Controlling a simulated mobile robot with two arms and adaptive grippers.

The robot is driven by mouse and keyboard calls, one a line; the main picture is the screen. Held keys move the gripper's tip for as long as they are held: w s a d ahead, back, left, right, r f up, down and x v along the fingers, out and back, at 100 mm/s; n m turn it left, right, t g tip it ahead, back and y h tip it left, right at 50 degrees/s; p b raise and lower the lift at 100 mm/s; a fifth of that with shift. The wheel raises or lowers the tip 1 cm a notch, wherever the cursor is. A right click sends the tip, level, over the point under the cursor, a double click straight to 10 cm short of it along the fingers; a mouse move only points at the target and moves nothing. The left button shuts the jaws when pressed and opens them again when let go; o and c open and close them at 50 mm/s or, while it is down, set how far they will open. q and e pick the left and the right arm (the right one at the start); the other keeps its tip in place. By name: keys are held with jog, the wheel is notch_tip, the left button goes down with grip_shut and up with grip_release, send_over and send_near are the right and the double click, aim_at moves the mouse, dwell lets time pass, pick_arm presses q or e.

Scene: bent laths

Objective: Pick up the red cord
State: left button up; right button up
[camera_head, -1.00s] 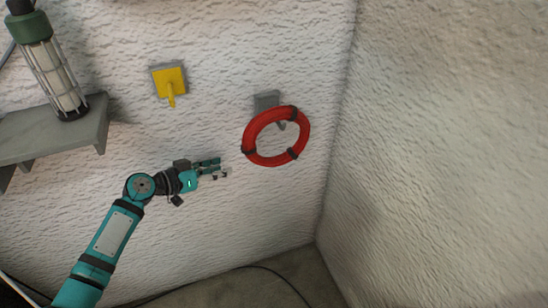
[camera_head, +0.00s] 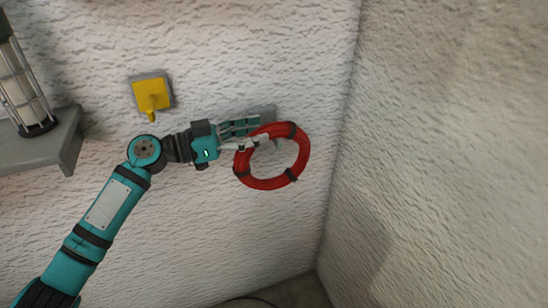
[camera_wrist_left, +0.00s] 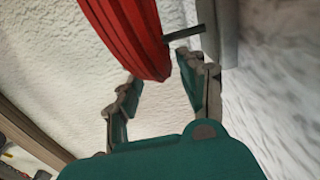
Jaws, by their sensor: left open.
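The red cord (camera_head: 265,183) is a coil bound with dark bands, hanging from a grey wall hook (camera_head: 267,112) near the corner. My left gripper (camera_head: 262,131) is open at the coil's upper left, with its fingertips at the cord. In the left wrist view the red cord (camera_wrist_left: 130,35) comes down from the top to the gap between the open fingers (camera_wrist_left: 158,92). The fingers are not shut on it; I cannot tell if they touch it. The grey hook plate (camera_wrist_left: 226,30) is close by the right finger. My right gripper is not in view.
A yellow hook on a grey plate (camera_head: 151,95) is on the wall above my left arm. A grey shelf (camera_head: 60,145) with a caged lamp (camera_head: 25,95) is at the left. A rough side wall (camera_head: 450,150) stands right of the coil. The wall below the coil is clear.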

aim_at(267, 129)
pick_arm(q)
jog(key=x, duration=0.4)
jog(key=shift+s+r, duration=0.15)
jog(key=shift+r, duration=0.1)
jog(key=shift+w+d+p, duration=0.25)
jog(key=shift+d+p, duration=0.05)
jog(key=shift+d, duration=0.2)
jog(key=shift+f, duration=0.1)
grip_shut()
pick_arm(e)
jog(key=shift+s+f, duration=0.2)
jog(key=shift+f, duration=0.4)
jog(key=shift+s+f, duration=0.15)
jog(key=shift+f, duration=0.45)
